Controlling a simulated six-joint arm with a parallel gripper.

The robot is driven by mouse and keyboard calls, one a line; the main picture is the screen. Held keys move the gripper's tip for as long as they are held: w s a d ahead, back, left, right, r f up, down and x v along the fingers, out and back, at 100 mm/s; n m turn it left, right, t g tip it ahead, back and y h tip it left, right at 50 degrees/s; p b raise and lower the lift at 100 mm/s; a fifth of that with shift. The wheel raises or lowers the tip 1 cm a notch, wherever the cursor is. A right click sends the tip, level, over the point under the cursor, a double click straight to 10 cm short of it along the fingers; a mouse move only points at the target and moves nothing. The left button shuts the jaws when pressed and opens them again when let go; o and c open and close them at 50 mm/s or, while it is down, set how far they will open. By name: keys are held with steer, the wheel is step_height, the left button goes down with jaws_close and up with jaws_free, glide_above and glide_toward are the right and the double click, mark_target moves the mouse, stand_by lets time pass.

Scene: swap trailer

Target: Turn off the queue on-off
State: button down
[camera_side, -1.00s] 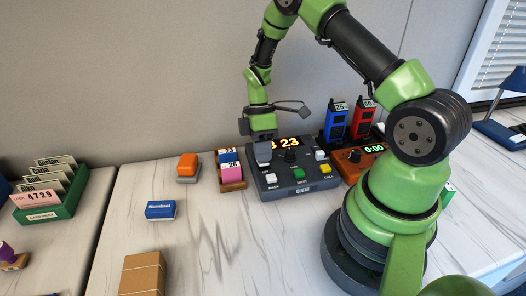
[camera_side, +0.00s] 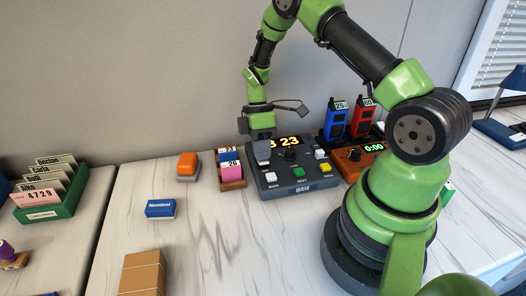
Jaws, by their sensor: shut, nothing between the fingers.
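The queue box (camera_side: 305,188) is a dark grey console on the white table, with an orange lit display (camera_side: 290,142) whose visible part reads "23". It has a black knob (camera_side: 291,156) in the middle, a white button (camera_side: 269,177) at front left, a green button (camera_side: 298,172) and a yellow button (camera_side: 324,168). A white button (camera_side: 320,154) sits at the right. My gripper (camera_side: 263,160) is shut and empty, pointing down at the left rear part of the box. It hides the panel there, including any switch under it. I cannot tell whether it touches the panel.
A wooden holder (camera_side: 232,184) with blue and pink tickets stands close left of the box. An orange timer (camera_side: 352,166) and blue and red radios (camera_side: 335,121) stand to the right.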

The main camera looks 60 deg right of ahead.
steer(key=shift+w+d, duration=0.3)
steer(key=shift+d, duration=0.15)
steer(key=v, duration=0.9)
steer(key=shift+s+a+r, duration=0.15)
steer(key=shift+a+r, duration=0.1)
steer(key=shift+r, duration=0.2)
steer(key=r, duration=0.4)
steer(key=shift+w+r, duration=0.1)
steer(key=shift+w, duration=0.15)
steer(key=x, duration=1.4)
steer(key=shift+w+d, duration=0.1)
